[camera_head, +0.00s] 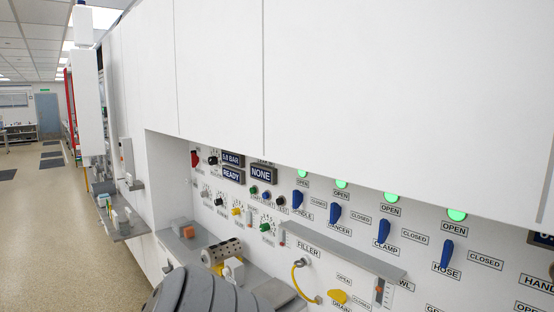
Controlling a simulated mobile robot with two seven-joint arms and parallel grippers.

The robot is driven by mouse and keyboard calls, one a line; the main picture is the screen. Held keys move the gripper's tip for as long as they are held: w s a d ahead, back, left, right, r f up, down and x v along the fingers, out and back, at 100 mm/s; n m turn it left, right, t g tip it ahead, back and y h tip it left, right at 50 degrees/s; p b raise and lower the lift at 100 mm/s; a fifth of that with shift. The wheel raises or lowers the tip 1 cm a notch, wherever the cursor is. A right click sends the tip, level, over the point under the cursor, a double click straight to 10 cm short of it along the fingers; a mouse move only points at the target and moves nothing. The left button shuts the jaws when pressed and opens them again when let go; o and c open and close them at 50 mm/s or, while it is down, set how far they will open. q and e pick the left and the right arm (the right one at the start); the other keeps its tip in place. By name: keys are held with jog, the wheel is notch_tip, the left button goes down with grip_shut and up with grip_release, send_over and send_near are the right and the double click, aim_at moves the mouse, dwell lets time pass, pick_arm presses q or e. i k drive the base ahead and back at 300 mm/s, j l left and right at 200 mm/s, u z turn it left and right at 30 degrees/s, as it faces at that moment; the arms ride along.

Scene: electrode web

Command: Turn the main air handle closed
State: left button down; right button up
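A white machine panel (320,265) fills the right and lower middle of the head view. A row of blue handles runs along it, among them one above the CLAMP label (383,231) and one above the HOSE label (447,254). The blue handles point roughly up and down, with OPEN plates above them and CLOSED plates to their right. Green lamps (457,215) are lit above them. A yellow handle (338,296) sits at the DRAIN label, lower down. I cannot read a main air label on any handle. Neither of my grippers is in view.
Displays (232,159) reading 0.0 BAR and READY are at the panel's left, with one reading NONE (263,174). A grey shelf (345,250) juts out under the blue handles. White cabinet fronts (400,80) overhang the panel. Open floor (75,250) lies to the left.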

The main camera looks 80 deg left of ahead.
aim_at(195, 158)
jog(key=u, duration=2.9)
